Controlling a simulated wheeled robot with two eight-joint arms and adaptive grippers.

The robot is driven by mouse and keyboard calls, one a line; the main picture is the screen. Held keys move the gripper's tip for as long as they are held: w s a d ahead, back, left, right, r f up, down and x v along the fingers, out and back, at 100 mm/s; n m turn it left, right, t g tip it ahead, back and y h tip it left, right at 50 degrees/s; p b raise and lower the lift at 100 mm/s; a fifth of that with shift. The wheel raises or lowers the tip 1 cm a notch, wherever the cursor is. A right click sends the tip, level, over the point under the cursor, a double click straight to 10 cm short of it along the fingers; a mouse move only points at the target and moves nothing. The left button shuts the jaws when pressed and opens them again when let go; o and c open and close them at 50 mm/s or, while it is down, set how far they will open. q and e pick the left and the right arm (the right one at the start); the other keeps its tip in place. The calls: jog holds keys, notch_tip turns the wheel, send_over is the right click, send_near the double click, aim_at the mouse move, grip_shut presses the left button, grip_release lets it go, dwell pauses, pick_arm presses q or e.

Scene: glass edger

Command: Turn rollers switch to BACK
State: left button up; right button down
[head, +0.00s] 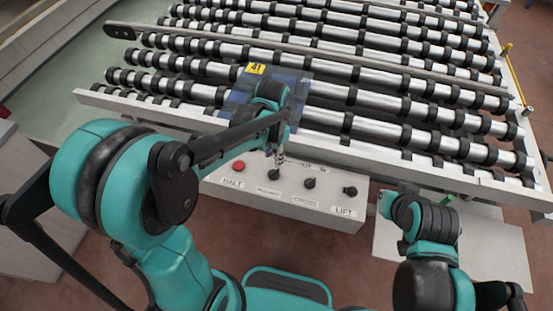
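A light grey control panel (329,212) at the front of the roller table holds a row of controls. From left to right they are a red HALT button (239,165), a black knob (274,174) with a small blurred label, another black knob (310,183) and the LIFT knob (349,190). My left gripper (278,161) points down at the first black knob, with its tip right over or at it. Whether it touches the knob, and which way the knob points, is too small to tell. The lettering above the knobs is partly hidden by the gripper.
The roller table with its steel rollers (374,101) and black rings fills the back, edged by a pale front rail (394,176). A yellow sign reading 41 (256,69) shows behind my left wrist. Reddish floor (357,247) is open before the panel.

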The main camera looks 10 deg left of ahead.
aim_at(274, 171)
pick_arm(q)
notch_tip(274, 171, down, 8)
jog(key=shift+r+b, duration=0.1)
jog(key=shift+b, duration=1.05)
grip_shut()
